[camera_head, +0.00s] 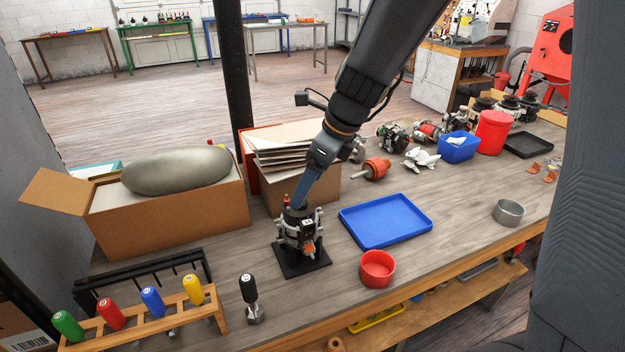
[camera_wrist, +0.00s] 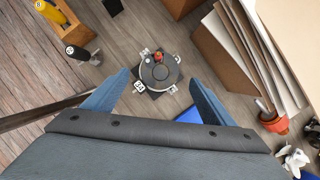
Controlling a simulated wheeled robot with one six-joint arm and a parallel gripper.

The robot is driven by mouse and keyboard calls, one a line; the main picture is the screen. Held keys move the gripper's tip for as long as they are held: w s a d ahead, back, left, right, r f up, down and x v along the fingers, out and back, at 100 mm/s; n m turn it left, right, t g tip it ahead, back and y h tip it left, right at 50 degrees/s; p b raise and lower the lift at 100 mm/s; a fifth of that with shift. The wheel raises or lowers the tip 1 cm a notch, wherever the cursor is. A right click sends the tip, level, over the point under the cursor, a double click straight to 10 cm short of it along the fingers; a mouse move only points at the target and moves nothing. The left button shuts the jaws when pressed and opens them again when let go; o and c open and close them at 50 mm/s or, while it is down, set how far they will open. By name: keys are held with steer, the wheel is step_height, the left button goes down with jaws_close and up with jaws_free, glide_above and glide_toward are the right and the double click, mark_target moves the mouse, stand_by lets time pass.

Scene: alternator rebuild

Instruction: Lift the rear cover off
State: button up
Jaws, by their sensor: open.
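The alternator (camera_head: 299,235) stands upright on a black square base plate (camera_head: 316,262) on the workbench. Its rear cover (camera_wrist: 158,72) is the dark round cap on top, with a small reddish part on it; in the head view (camera_head: 297,213) it is partly hidden by my gripper. My gripper (camera_head: 299,203) points down over the cover. In the wrist view its two blue fingers (camera_wrist: 158,88) are spread apart with nothing between them touching, and the cover lies beyond and between the tips. I cannot tell the exact height gap.
A blue tray (camera_head: 386,220) lies empty to the right, with a red bowl (camera_head: 377,269) in front. A box of cardboard sheets (camera_head: 290,165) stands close behind the alternator. A screwdriver rack (camera_head: 145,318) and a black-handled tool (camera_head: 250,298) are at front left.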

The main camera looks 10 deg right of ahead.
steer(key=shift+x, duration=3.55)
steer(key=c, duration=1)
steer(key=shift+r+p, duration=0.9)
steer(key=shift+p, duration=0.5)
steer(key=shift+r+p, duration=1.1)
steer(key=shift+p, duration=0.15)
steer(key=shift+r, duration=0.15)
steer(key=shift+r+p, duration=0.35)
steer(key=shift+p, duration=0.3)
steer(key=shift+r, duration=0.1)
